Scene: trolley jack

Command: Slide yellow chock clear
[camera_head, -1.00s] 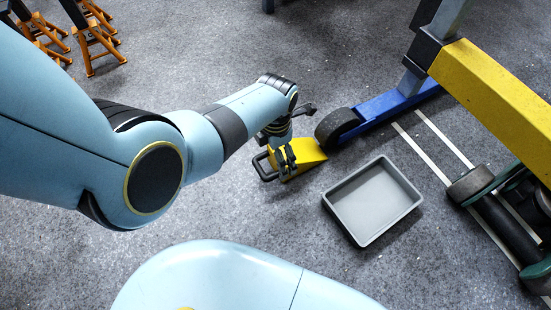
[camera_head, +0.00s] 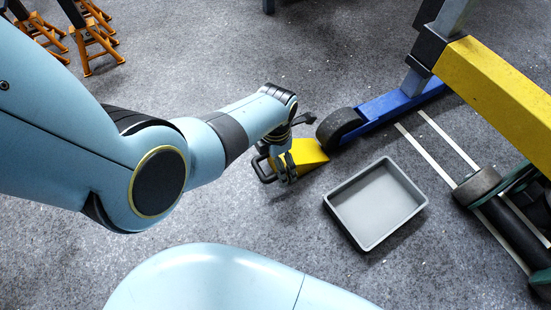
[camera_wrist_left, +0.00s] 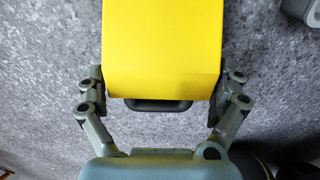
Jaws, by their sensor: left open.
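The yellow chock (camera_head: 308,155) lies on the grey floor, close to the dark wheel (camera_head: 339,127) at the end of a blue leg. I cannot tell if chock and wheel touch. Its black handle (camera_head: 264,168) is on the side away from the wheel. My left gripper (camera_head: 285,168) is at the handle end of the chock, open. In the left wrist view, the chock (camera_wrist_left: 162,45) lies between the two spread fingers of the left gripper (camera_wrist_left: 160,92), and the handle (camera_wrist_left: 158,105) shows below its edge. My right gripper is not in view.
A grey open tray (camera_head: 375,245), empty, sits on the floor right of and nearer than the chock. A yellow beam (camera_head: 500,95) and dark rollers (camera_head: 478,187) fill the right side. Orange stands (camera_head: 95,48) are far left. The floor left of the chock is clear.

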